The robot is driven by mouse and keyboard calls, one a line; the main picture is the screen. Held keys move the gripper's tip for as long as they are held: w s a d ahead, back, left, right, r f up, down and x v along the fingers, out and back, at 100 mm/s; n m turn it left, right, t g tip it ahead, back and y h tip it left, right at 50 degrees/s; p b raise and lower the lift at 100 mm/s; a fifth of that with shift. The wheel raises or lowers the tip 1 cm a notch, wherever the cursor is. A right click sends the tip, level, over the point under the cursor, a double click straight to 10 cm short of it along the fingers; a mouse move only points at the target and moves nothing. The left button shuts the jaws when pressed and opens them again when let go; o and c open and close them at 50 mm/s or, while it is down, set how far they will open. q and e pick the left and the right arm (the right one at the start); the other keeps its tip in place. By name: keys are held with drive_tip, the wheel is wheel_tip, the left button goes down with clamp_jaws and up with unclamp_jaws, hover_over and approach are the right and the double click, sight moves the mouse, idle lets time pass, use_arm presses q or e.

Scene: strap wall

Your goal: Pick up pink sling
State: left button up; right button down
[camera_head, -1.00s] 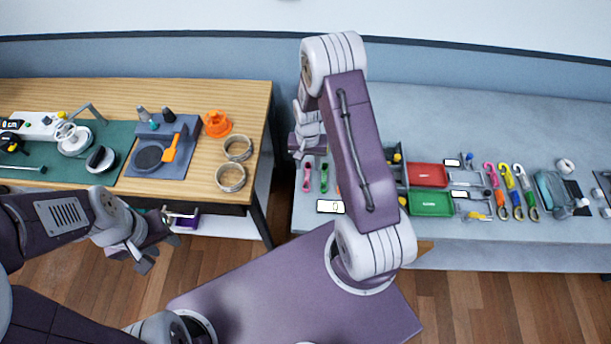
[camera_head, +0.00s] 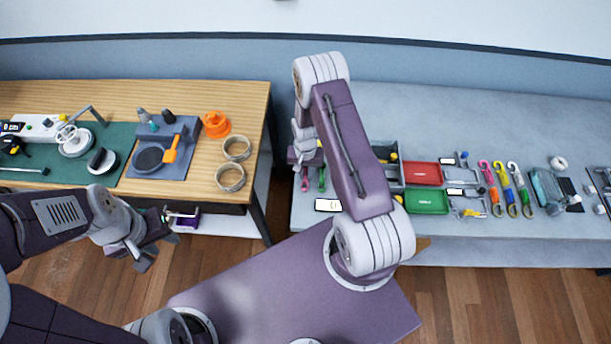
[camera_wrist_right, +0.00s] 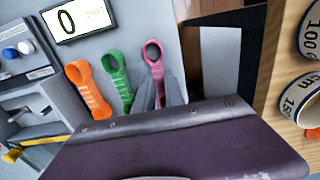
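The pink sling (camera_wrist_right: 153,57) lies on the grey bench in the right wrist view, its looped end pointing up the picture. The two grey fingertips of my right gripper (camera_wrist_right: 161,88) stand apart at its lower part, one on each side. I cannot tell whether they touch it; its lower end is hidden by my gripper body. In the head view the pink sling (camera_head: 304,183) shows just below my right gripper (camera_head: 305,163), partly covered. My left gripper (camera_head: 155,246) is open and empty over the floor, left of the bench.
A green sling (camera_wrist_right: 117,78) and an orange sling (camera_wrist_right: 88,88) lie beside it. A display (camera_wrist_right: 78,18) is close by. Trays, red (camera_head: 422,173) and green (camera_head: 427,201), and hooked straps (camera_head: 506,188) lie further right. A wooden table (camera_head: 200,95) stands left, across a gap.

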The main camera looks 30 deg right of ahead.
sight(305, 174)
drive_tip(key=shift+w+r, duration=0.1)
drive_tip(key=shift+r, duration=0.45)
wheel_tip(305, 174, up, 3)
drive_tip(key=shift+f+b, duration=0.1)
drive_tip(key=shift+b, duration=0.7)
drive_tip(key=s+d+r+b, duration=0.1)
drive_tip(key=s+d+r, duration=0.2)
drive_tip(key=s+r, duration=0.4)
drive_tip(key=s, duration=0.4)
drive_tip(key=shift+s+b, duration=0.25)
drive_tip(key=shift+b, duration=0.15)
